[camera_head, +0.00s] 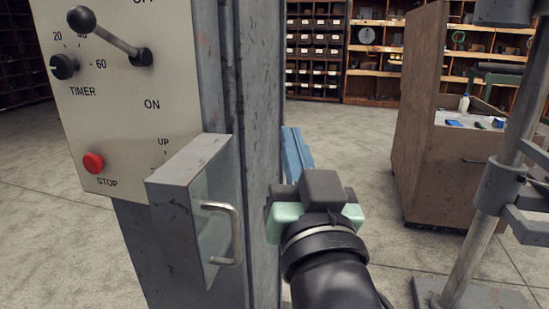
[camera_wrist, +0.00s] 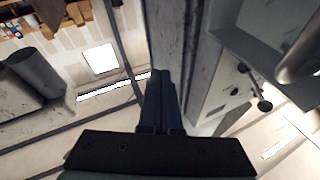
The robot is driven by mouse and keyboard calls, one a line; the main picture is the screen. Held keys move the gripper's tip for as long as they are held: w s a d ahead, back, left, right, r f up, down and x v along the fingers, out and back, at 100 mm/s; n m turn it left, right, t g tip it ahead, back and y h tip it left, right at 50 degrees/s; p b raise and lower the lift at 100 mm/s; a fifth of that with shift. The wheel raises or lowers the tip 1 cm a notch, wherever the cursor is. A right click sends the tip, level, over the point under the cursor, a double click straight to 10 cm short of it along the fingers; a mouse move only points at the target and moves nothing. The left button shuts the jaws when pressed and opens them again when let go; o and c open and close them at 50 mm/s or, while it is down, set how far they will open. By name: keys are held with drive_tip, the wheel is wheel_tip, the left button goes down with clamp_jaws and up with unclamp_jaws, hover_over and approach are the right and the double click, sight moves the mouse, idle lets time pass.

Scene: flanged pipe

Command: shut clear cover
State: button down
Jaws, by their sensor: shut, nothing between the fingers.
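The clear cover (camera_head: 215,215) has a grey metal frame and a see-through pane. In the head view it stands open, jutting out from the lower right of the control panel (camera_head: 110,105). A bent metal handle (camera_head: 238,232) sits on its right face; the handle also shows at the right edge of the wrist view (camera_wrist: 300,55). My gripper (camera_head: 294,145) is to the right of the cover and handle, apart from the handle, beside the grey column. Its blue fingers are shut together and empty, as the wrist view (camera_wrist: 164,85) shows.
The grey column (camera_head: 262,100) stands close on the left of my gripper. A red STOP button (camera_head: 93,163) and a black-knobbed lever (camera_head: 110,38) are on the panel. A brown cabinet (camera_head: 430,150) and a metal stand (camera_head: 490,200) are to the right. Open floor lies between.

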sight(218, 207)
drive_tip(key=d+f+m+g+y+p, duration=0.4)
drive_tip(key=f+g+p, duration=0.3)
drive_tip(key=f+p, duration=0.45)
drive_tip(key=s+d+r+m+y+p, duration=0.2)
drive_tip(key=s+m+y+p, duration=0.35)
drive_tip(key=s+p, duration=0.95)
drive_tip(key=s+a+p+x, duration=0.1)
drive_tip(key=p+x, duration=0.5)
drive_tip(key=x, duration=0.6)
drive_tip(key=shift+a+m+h, duration=0.35)
drive_tip(key=shift+a+h, duration=0.1)
drive_tip(key=shift+a, duration=0.1)
drive_tip(key=shift+a, duration=0.1)
